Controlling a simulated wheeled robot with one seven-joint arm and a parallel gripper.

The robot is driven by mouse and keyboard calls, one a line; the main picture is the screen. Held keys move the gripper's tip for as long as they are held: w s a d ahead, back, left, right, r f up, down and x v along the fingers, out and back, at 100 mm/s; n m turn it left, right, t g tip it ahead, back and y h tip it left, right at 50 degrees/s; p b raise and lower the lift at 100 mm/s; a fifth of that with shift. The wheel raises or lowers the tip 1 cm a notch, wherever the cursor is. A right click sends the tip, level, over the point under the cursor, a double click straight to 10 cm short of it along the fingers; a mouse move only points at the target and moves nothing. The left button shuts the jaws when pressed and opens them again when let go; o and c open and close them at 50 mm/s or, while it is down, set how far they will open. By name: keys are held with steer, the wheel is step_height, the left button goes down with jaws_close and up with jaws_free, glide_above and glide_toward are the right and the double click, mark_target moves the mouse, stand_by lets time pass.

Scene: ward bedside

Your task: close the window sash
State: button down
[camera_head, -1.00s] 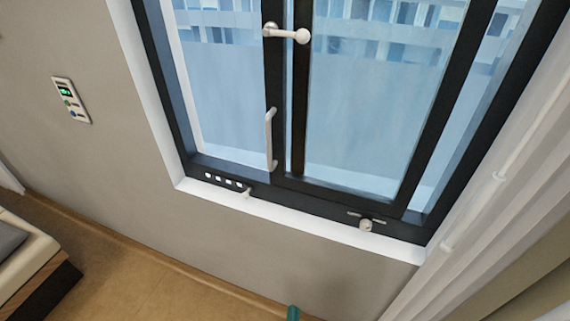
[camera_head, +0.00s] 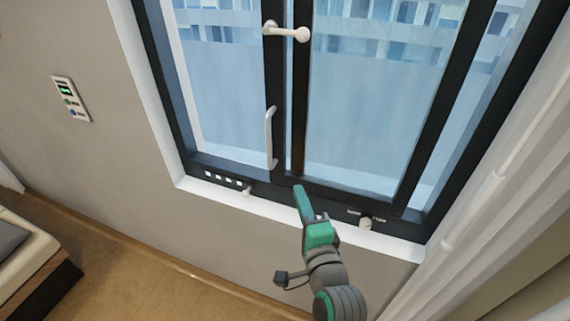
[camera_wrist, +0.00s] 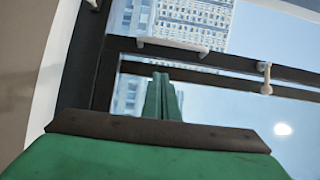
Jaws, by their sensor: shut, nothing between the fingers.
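The window has a dark frame and glass panes. A dark upright stile with a white bar handle (camera_head: 270,140) stands at mid-window, beside the dark edge of the right-hand sash (camera_head: 300,90). A white lever with a round knob (camera_head: 287,32) sits higher on these stiles. My gripper (camera_head: 298,190) has green fingers, shut and empty, pointing up at the bottom rail, right of and below the bar handle. Whether it touches the frame I cannot tell. In the wrist view the fingers (camera_wrist: 160,78) show before the glass, below the bar handle (camera_wrist: 173,46); the lever (camera_wrist: 265,78) is to the right.
A white sill (camera_head: 220,196) runs below the frame. Small pale knobs stand on the bottom frame at left (camera_head: 246,190) and right (camera_head: 365,223). A pale curtain (camera_head: 490,200) hangs at right. A wall panel (camera_head: 71,99) and a bed corner (camera_head: 35,260) are at left.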

steer(key=a+x, duration=0.3)
steer(key=x, duration=1)
steer(key=shift+s+r, duration=0.2)
steer(key=shift+s, duration=0.25)
